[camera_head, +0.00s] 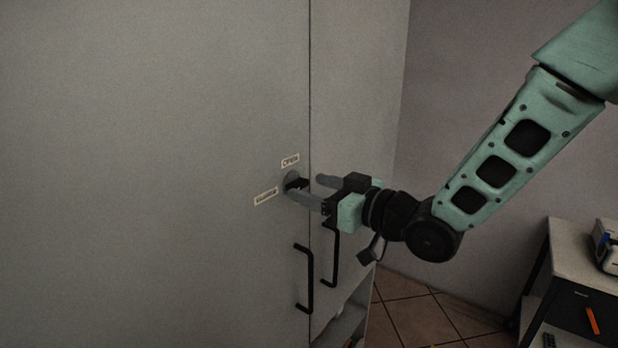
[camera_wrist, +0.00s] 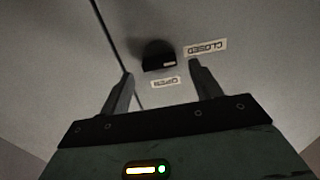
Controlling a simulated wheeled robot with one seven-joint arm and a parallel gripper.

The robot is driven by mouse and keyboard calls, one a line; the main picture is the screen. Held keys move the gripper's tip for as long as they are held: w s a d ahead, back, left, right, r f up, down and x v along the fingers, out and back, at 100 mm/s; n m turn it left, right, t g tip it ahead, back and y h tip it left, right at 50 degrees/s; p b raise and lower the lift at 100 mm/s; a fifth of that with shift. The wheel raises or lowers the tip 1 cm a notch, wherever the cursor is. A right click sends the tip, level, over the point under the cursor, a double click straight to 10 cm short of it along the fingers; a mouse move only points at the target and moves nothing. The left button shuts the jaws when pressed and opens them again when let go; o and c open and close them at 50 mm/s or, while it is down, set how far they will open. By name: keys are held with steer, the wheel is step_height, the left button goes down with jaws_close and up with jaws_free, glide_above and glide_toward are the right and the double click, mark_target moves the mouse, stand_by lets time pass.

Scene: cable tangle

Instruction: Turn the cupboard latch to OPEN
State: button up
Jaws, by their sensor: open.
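The latch (camera_head: 297,182) is a dark knob on the pale grey cupboard door, left of the door seam. An OPEN label (camera_head: 290,160) is above it and a CLOSED label (camera_head: 266,196) is at its lower left. In the wrist view the labels are upside down. There the latch (camera_wrist: 157,52) has a pale mark at its lower right end, between the CLOSED label (camera_wrist: 205,47) and the OPEN label (camera_wrist: 165,82). My gripper (camera_head: 305,187) is open and empty at the latch, its fingers (camera_wrist: 161,70) spread to either side. I cannot tell whether they touch it.
Two black door handles (camera_head: 309,280) (camera_head: 332,258) hang below the latch, one on each side of the seam. A small table (camera_head: 573,240) with a device on top stands at the right. Tiled floor shows between cupboard and table.

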steer(key=shift+x, duration=0.95)
steer(key=c, duration=1)
